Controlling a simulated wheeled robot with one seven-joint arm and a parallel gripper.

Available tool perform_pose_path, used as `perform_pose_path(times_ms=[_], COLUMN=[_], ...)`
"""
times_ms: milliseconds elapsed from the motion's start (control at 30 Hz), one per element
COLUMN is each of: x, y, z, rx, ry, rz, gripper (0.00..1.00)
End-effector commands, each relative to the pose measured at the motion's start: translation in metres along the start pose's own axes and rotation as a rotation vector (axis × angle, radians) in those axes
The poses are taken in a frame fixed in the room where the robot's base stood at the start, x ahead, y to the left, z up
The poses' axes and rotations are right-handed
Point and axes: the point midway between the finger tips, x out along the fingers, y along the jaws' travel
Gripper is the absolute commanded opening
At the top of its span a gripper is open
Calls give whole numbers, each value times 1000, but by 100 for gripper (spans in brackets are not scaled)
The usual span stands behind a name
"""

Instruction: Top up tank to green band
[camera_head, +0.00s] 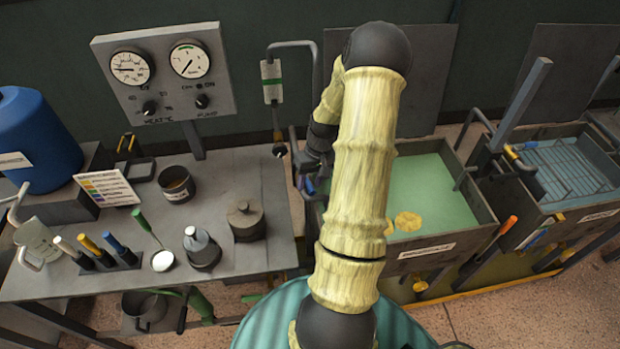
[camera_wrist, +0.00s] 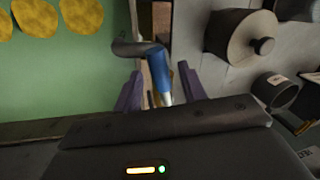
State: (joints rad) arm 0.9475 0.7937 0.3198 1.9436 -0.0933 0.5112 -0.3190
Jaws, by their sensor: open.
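The tank (camera_head: 462,205) of green liquid stands right of the bench, with yellow round pieces at its surface. Its liquid also shows at upper left in the wrist view (camera_wrist: 60,75). A white sight gauge (camera_head: 271,70) with a green band hangs on a pipe behind the bench; its level is too small to read. A grey tap with a blue handle (camera_wrist: 160,82) shows in the wrist view near the tank's edge. My gripper (camera_wrist: 160,95) is open, its purple fingers on either side of the blue handle, contact unclear. In the head view my arm hides most of it.
The bench (camera_head: 235,180) at left carries a lidded pot (camera_head: 245,221), a dark can (camera_head: 177,184), a blue drum (camera_head: 37,140) and several coloured-handle tools. A gauge panel (camera_head: 168,72) stands behind. A second tank (camera_head: 595,215) with a rack is at right.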

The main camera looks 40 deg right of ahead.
Motion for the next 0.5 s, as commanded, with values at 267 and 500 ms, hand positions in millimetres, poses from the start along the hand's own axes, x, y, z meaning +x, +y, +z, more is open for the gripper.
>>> perform_pose_path(times_ms=[267, 500], x=[3, 2], y=[0, 0], z=[0, 0], rx=[0, 0], ry=[1, 1], rz=[1, 0], gripper=[41, 0])
